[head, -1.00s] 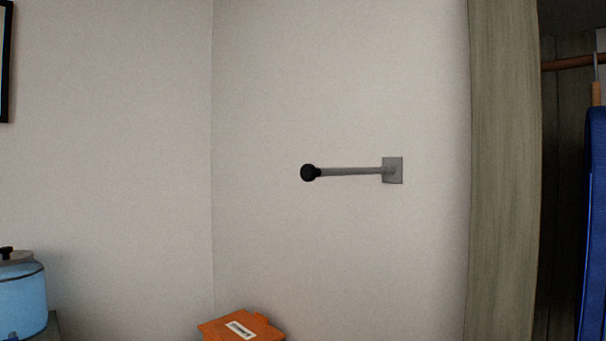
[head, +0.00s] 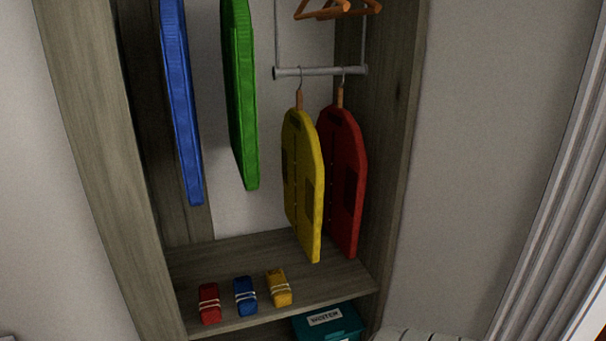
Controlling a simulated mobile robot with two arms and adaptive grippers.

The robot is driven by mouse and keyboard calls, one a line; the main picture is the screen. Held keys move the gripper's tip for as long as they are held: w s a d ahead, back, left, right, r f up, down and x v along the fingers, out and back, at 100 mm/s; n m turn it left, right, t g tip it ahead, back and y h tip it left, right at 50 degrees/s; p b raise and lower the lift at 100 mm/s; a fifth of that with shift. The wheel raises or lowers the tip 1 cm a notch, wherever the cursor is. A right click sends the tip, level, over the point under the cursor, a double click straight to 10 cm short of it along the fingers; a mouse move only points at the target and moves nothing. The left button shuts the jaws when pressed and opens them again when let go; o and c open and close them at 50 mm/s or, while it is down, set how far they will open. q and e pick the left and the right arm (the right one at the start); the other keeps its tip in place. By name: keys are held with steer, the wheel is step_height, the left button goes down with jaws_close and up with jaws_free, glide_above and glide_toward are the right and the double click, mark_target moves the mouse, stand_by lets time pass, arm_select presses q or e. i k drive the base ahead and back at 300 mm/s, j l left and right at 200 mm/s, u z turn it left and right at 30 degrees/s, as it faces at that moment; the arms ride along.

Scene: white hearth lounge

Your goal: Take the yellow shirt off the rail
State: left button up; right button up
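The yellow shirt (head: 302,184) hangs from a wooden hanger with a metal hook on the short grey rail (head: 320,71) inside the open wardrobe. It hangs upright, left of the red shirt (head: 342,184), and overlaps part of it. The yellow shirt's lower edge is a little above the wardrobe shelf; I cannot tell if it touches. Neither of my grippers is in the head view.
A blue garment (head: 182,105) and a green garment (head: 240,95) hang to the left. Empty wooden hangers (head: 338,10) are above the rail. Red (head: 209,303), blue (head: 245,296) and yellow (head: 279,287) bundles lie on the shelf (head: 235,262). A teal labelled box (head: 330,322) is below.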

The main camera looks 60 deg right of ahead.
mark_target(303, 168)
steer(key=z, duration=1.9)
steer(key=i+l+z, duration=0.1)
steer(key=i, duration=0.05)
